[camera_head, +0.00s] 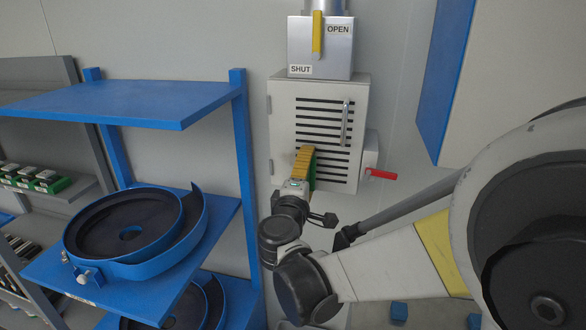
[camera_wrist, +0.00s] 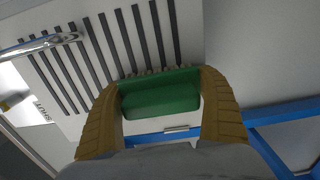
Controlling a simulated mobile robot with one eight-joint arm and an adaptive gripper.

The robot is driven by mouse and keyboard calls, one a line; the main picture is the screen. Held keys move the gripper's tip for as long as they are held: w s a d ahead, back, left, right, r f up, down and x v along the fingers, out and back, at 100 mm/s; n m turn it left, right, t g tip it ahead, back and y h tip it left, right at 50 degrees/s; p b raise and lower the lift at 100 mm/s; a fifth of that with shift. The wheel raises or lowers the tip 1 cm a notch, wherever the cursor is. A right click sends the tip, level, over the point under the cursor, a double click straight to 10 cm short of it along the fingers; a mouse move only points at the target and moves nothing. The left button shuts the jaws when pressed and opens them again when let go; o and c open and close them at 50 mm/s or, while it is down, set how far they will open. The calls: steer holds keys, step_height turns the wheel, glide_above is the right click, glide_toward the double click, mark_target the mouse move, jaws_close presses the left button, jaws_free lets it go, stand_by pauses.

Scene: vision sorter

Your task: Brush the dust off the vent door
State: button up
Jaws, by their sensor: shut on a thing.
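The vent door (camera_head: 284,110) is a pale panel with dark horizontal slots and a metal bar handle (camera_head: 345,122), on a cabinet on the back wall. Its slotted face also shows in the wrist view (camera_wrist: 70,95). My gripper (camera_head: 305,152) is in front of the door's lower left part. Its yellow-brown fingers (camera_wrist: 162,88) are shut on a green brush (camera_wrist: 160,98); a green sliver of the brush (camera_head: 313,173) shows in the head view. The bristles are at the slots, mostly hidden behind the green block; I cannot tell whether they touch. I cannot make out dust.
A grey box with a yellow lever (camera_head: 317,35), marked OPEN and SHUT, is above the cabinet. A red handle (camera_head: 382,174) sticks out at its right. A blue shelf rack (camera_head: 130,102) with round blue bowls (camera_head: 150,268) stands left. A blue-edged panel (camera_head: 443,80) hangs upper right.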

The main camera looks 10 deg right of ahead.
mark_target(324, 156)
steer(key=shift+s+d, duration=0.35)
steer(key=shift+d, duration=0.5)
steer(key=shift+s+d, duration=0.3)
steer(key=shift+d, duration=0.55)
steer(key=shift+r+p, duration=0.5)
steer(key=shift+r, duration=0.4)
steer(key=shift+w+a+b, duration=0.4)
steer(key=shift+w+a, duration=0.3)
steer(key=shift+a, duration=1.05)
steer(key=shift+w+a+b, duration=0.4)
steer(key=shift+w+a, duration=0.3)
steer(key=shift+a, duration=1)
steer(key=shift+w+a+b, duration=0.4)
steer(key=shift+w+a, duration=0.3)
steer(key=shift+a, duration=1.05)
steer(key=shift+r+p, duration=0.6)
steer(key=shift+r, duration=0.3)
steer(key=shift+s+d, duration=0.7)
steer(key=shift+d, duration=1.05)
steer(key=shift+s+d, duration=0.7)
steer(key=shift+d, duration=1.05)
steer(key=shift+s+d, duration=0.7)
steer(key=shift+d, duration=1.05)
steer(key=shift+v, duration=3)
steer(key=shift+f, duration=0.1)
